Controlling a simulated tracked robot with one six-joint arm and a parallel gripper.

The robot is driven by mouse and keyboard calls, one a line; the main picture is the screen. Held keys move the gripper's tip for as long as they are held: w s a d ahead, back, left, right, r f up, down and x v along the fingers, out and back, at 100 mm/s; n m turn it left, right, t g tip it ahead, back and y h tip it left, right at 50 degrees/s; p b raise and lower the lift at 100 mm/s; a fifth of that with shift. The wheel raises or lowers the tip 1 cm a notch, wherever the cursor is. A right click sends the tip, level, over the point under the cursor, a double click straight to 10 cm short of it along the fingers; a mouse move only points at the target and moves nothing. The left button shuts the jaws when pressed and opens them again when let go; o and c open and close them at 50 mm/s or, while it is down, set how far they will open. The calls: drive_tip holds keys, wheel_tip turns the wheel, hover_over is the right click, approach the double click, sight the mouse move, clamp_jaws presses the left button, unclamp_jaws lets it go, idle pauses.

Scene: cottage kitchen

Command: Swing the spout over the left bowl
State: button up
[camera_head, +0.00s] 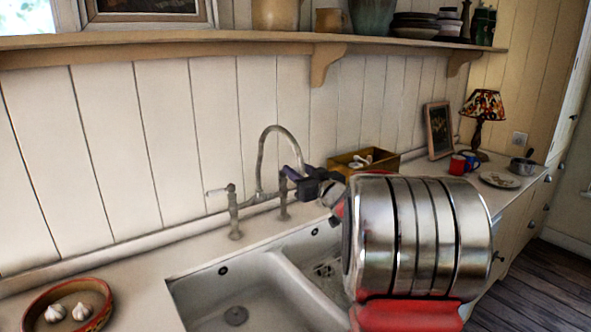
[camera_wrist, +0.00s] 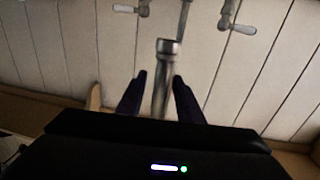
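The spout (camera_head: 264,150) is a grey metal gooseneck pipe that rises behind the sink and arches over to the right. Its end is partly hidden by my gripper (camera_head: 291,178) in the head view. In the wrist view the spout (camera_wrist: 162,88) runs between the two dark fingers of my gripper (camera_wrist: 160,75). The fingers stand apart, with a gap at the left finger; contact at the right finger is unclear. The left bowl (camera_head: 200,291) of the sink is empty, with a round drain. The right bowl (camera_head: 300,249) is partly hidden by my arm.
Tap handles (camera_head: 217,191) flank the spout base. A wooden box (camera_head: 385,163) stands on the counter behind my arm. A dish (camera_head: 35,318) with garlic lies at front left. A shelf (camera_head: 200,44) runs above. The space over the left bowl is clear.

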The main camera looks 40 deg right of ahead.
drive_tip(key=shift+w+d, duration=0.15)
drive_tip(key=shift+w, duration=0.7)
clamp_jaws()
